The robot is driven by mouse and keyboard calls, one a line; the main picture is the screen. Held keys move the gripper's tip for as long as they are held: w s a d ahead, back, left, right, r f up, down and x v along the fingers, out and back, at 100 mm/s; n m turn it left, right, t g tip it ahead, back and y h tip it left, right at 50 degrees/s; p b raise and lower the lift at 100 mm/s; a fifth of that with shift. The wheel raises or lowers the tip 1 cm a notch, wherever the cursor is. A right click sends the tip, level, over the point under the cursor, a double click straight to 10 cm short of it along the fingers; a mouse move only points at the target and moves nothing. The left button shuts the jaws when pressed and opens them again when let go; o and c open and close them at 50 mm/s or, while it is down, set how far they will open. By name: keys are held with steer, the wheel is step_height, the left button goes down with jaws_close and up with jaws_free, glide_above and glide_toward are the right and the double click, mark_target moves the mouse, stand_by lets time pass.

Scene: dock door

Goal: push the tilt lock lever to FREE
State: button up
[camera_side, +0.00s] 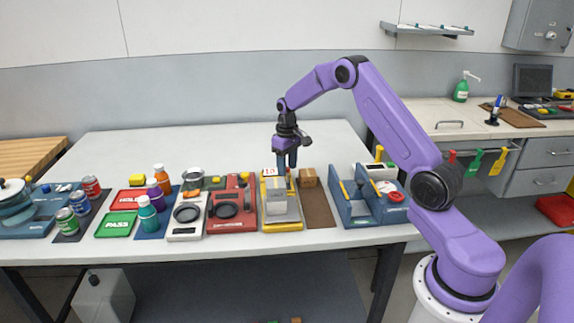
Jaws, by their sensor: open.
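My gripper (287,165) points down over the back of a yellow-framed fixture (281,226), and its two dark fingers are apart with nothing visible between them. The fixture holds a grey block-like part (277,203) and a small white plate with dark and red marks (269,171) at its back. I cannot tell whether the fingers touch anything there. No lever marked FREE can be made out at this size, and my gripper hides part of the fixture's back.
A red fixture (231,222) is close on the left, and a blue fixture with yellow parts (367,212) stands to the right. The white table (230,145) is clear behind the row.

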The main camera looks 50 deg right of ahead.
steer(key=shift+c, duration=0.4)
jaws_close()
steer(key=shift+s+a, duration=0.1)
steer(key=shift+s+a+r+t+h, duration=0.1)
steer(key=shift+s+a+t+h, duration=0.35)
steer(key=shift+t+h, duration=0.25)
steer(key=shift+s+a+t+h, duration=0.35)
steer(key=shift+s+t+h, duration=0.05)
steer(key=shift+t+h, duration=0.3)
steer(key=shift+a, duration=0.1)
steer(key=shift+o, duration=0.4)
jaws_free()
